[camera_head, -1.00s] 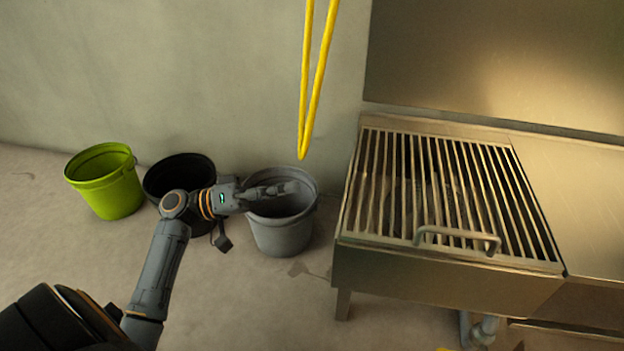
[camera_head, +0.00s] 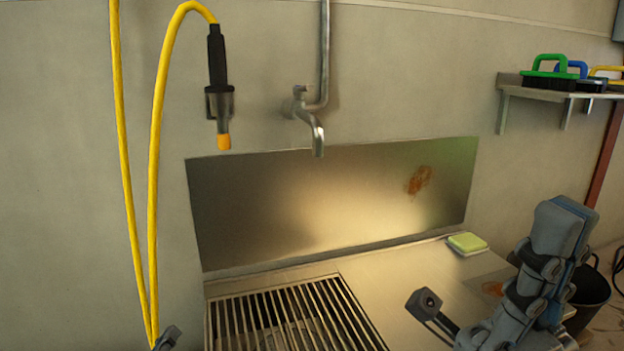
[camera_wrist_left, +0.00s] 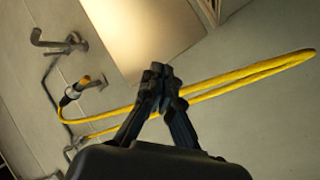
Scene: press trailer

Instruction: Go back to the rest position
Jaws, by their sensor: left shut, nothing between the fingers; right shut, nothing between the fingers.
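My left gripper (camera_head: 168,338) shows only as a small dark tip at the bottom edge of the head view, beside the yellow hose. In the left wrist view my left gripper (camera_wrist_left: 160,80) has its fingers together with nothing between them. The hose passes behind them in that view. My right gripper (camera_head: 562,220) points up at the lower right of the head view. It is shut and empty, in front of the counter's right end. Most of my left arm is out of the head view.
A yellow hose (camera_head: 155,170) hangs from a wall-mounted nozzle (camera_head: 217,60). A tap (camera_head: 312,125) is beside it. Below are a metal grate (camera_head: 290,318) and counter (camera_head: 390,290) with a sponge (camera_head: 467,243). Brushes (camera_head: 552,75) sit on a shelf; a dark bucket (camera_head: 592,292) is at right.

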